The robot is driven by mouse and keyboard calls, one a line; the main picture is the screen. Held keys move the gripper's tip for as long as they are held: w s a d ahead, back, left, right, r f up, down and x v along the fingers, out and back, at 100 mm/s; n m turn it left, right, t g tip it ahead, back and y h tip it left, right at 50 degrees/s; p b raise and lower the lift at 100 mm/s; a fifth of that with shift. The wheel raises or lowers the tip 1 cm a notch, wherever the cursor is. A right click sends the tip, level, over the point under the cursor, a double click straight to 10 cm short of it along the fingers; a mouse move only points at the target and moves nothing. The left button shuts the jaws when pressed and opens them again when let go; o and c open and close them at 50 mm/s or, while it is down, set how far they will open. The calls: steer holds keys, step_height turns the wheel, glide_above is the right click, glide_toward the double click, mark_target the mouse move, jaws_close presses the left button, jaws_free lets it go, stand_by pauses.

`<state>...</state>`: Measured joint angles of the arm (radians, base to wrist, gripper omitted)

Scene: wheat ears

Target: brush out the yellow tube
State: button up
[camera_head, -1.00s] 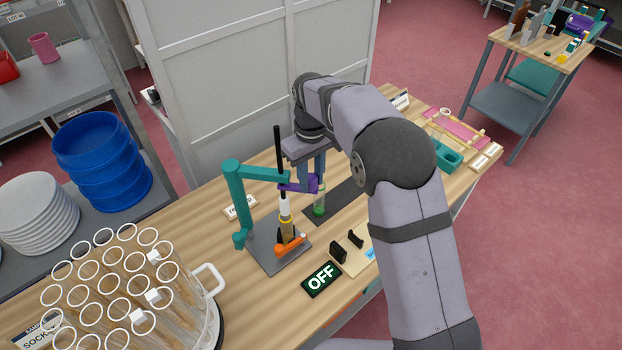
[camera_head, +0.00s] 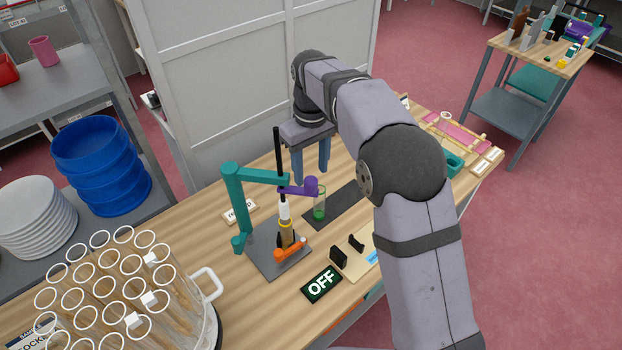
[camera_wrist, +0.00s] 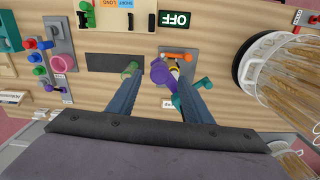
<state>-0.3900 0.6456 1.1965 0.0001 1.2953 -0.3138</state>
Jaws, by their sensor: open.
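A stand with a grey base (camera_head: 266,258), teal arm (camera_head: 232,190), purple lever (camera_head: 298,189) and orange lever (camera_head: 289,250) is on the bench. It holds an upright tube with a yellow band (camera_head: 285,224) under a black rod (camera_head: 277,150); yellow also shows in the wrist view (camera_wrist: 174,70). A clear tube with a green bottom (camera_head: 319,213) stands to its right on a dark mat (camera_head: 345,197). My gripper (camera_head: 311,170) is open and empty, above and behind the purple lever's knob. In the wrist view the purple knob (camera_wrist: 160,72) shows between the fingertips.
An OFF sign (camera_head: 321,284) and a wooden plate with black uprights (camera_head: 353,252) lie in front. A round holder of several brown-filled tubes (camera_head: 125,290) stands at the left. A white labelled block (camera_head: 240,211) is beside the stand. A wooden rack (camera_head: 462,140) is at the bench's far right.

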mark_target(311, 180)
steer(key=shift+r+b, duration=0.3)
steer(key=shift+r, duration=1.4)
